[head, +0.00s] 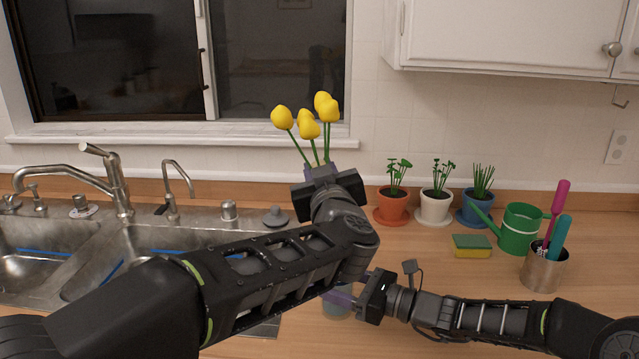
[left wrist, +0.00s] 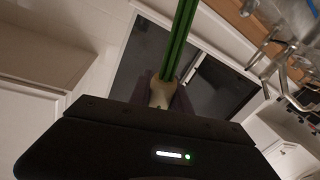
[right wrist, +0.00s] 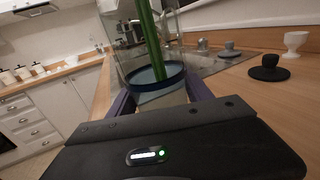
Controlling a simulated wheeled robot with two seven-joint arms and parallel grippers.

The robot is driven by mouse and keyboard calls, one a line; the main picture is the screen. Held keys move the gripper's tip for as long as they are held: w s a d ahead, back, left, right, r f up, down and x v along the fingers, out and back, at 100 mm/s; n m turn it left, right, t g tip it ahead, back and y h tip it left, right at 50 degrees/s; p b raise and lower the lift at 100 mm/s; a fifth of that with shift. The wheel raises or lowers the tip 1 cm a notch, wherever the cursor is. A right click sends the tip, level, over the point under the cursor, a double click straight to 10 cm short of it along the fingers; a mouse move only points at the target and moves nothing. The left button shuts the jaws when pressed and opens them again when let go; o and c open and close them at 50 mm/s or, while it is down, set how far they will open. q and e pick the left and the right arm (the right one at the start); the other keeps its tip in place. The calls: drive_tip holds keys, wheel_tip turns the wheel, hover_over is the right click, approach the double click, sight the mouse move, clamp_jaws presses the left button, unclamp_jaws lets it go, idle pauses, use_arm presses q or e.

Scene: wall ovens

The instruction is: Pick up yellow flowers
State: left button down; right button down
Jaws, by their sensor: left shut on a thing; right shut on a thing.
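Yellow flowers (head: 309,122) with green stems stand upright before the window in the head view. My left gripper (head: 320,172) is shut on their stems; the green stems (left wrist: 180,40) also show in the left wrist view, with a pale thing at their lower end. My right gripper (head: 352,299) is shut on a blue-rimmed vase (right wrist: 150,74), mostly hidden by my left arm in the head view. In the right wrist view, green stems (right wrist: 150,35) reach down to the vase's mouth; their lower ends are hard to make out.
The steel sink (head: 60,255) with faucets is at left. Potted plants in orange (head: 393,205), white (head: 434,207) and blue (head: 479,209) pots line the back. A sponge (head: 472,246), green watering can (head: 520,228) and metal tool holder (head: 544,268) stand at right.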

sight(321, 159)
use_arm(q)
drive_tip(key=shift+r, duration=0.75)
use_arm(e)
drive_tip(key=shift+f, duration=0.2)
drive_tip(key=shift+r, duration=0.1)
